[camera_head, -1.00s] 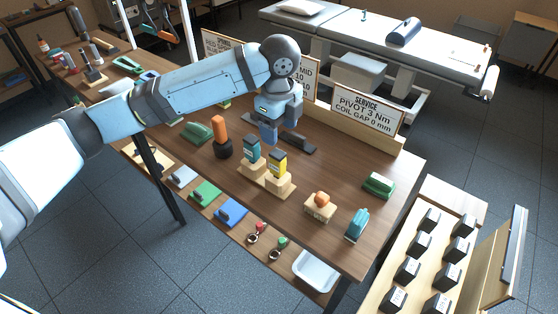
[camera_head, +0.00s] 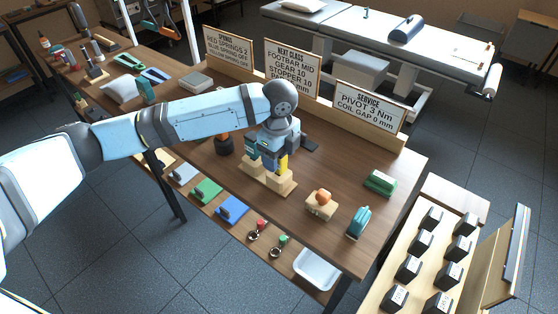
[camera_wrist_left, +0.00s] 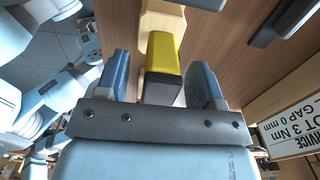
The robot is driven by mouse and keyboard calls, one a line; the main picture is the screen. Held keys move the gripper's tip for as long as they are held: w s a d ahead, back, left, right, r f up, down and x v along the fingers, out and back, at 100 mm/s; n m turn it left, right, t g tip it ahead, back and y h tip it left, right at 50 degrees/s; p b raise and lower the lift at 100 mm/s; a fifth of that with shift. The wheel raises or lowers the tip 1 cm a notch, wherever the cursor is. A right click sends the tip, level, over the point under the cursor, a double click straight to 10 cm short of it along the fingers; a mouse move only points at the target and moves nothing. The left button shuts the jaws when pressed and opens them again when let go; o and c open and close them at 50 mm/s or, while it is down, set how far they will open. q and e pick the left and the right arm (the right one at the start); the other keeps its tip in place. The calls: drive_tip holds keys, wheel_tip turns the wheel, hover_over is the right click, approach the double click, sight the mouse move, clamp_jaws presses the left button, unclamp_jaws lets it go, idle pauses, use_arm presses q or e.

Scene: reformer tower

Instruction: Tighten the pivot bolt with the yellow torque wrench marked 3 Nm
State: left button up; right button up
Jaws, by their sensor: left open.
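The yellow torque wrench (camera_head: 283,164) stands upright in a light wooden stand (camera_head: 277,189) on the bench, beside a teal tool (camera_head: 249,149). My left gripper (camera_head: 270,162) is over the stand and partly covers both tools. In the left wrist view, the yellow wrench (camera_wrist_left: 164,55) lies between the two blue fingers of the open left gripper (camera_wrist_left: 160,72), with a gap showing on each side. No marking on the wrench is readable. I cannot make out the pivot bolt. My right gripper is not in view.
A service sign (camera_head: 367,106) reading "PIVOT 3 Nm" stands at the bench's back edge. An orange-topped wooden block (camera_head: 320,206), a teal item (camera_head: 358,222) and a green item (camera_head: 380,182) stand to the right. A dark-based item (camera_head: 224,145) is left of the stand. Bare bench lies between them.

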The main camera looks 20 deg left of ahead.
use_arm(q)
drive_tip(key=c, duration=1.1)
drive_tip(key=shift+r, duration=0.1)
wheel_tip(320, 180, up, 20)
drive_tip(key=shift+f+p, duration=0.1)
drive_tip(key=shift+p, duration=0.4)
